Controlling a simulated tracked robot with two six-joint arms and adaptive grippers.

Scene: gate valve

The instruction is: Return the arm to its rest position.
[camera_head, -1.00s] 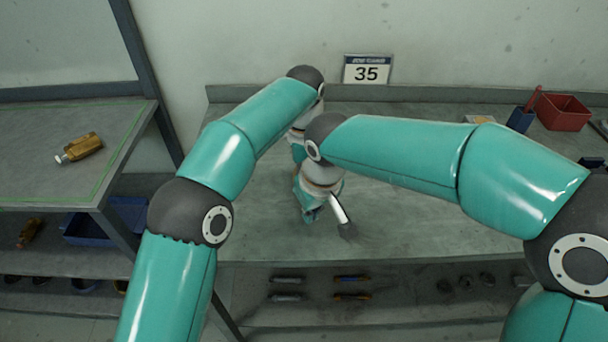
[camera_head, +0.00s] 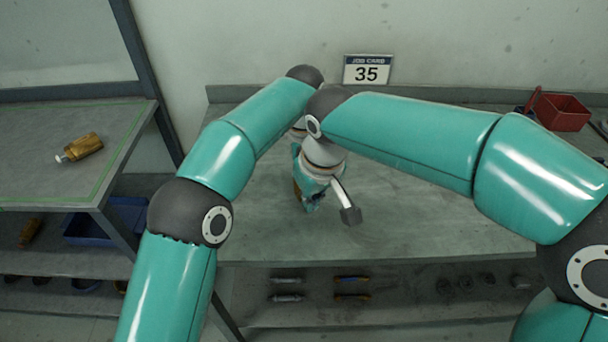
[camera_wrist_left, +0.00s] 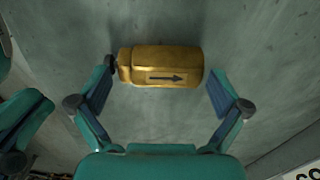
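A brass valve body (camera_wrist_left: 162,67) with a dark arrow lies on the bench in the left wrist view. The fingers of my left gripper (camera_wrist_left: 160,80) are spread wide toward its two ends; I cannot tell whether they touch it. In the head view my left gripper is hidden behind my right arm. My right gripper (camera_head: 312,195) points down over the middle of the bench, beside a small brown patch of the valve body (camera_head: 297,190). Its fingers overlap, so its opening is unclear. Part of it also shows at the left wrist view's left edge.
A second brass part (camera_head: 80,148) lies on the left bench (camera_head: 120,130). A red bin (camera_head: 562,112) stands at the back right, and a job card (camera_head: 367,69) reading 35 stands at the back. The main bench (camera_head: 420,220) is clear at front right.

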